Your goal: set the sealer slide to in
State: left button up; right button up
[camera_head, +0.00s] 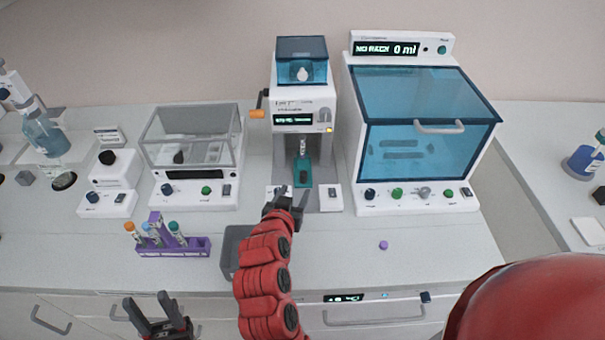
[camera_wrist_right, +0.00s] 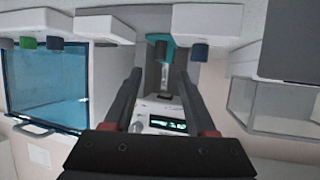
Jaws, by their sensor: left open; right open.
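The sealer appears to be the tall white machine (camera_head: 305,108) in the middle of the bench, with a blue clear top, an orange side handle and a lit display. A teal slide (camera_head: 302,174) sits low in its front opening, with a small upright piece on it. The slide also shows in the right wrist view (camera_wrist_right: 157,41), beyond the fingertips. My right gripper (camera_head: 291,197) is open and empty, just in front of the slide; contact cannot be told. My left gripper (camera_head: 158,308) is open and empty, low at the front edge of the bench.
A blue-windowed cabinet (camera_head: 428,95) stands right of the sealer, and a clear-lidded balance-like device (camera_head: 190,137) stands left. A purple rack (camera_head: 172,247) with several tubes and a grey bin (camera_head: 231,247) are in front. A purple cap (camera_head: 383,245) lies on clear bench at right.

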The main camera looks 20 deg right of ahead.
aim_at(303, 177)
jog(key=p+x, duration=0.2)
jog(key=x, duration=0.7)
jog(key=shift+w+d+f, duration=0.1)
jog(key=shift+w+d, duration=0.05)
jog(key=shift+w, duration=0.15)
grip_shut()
dwell(1.0)
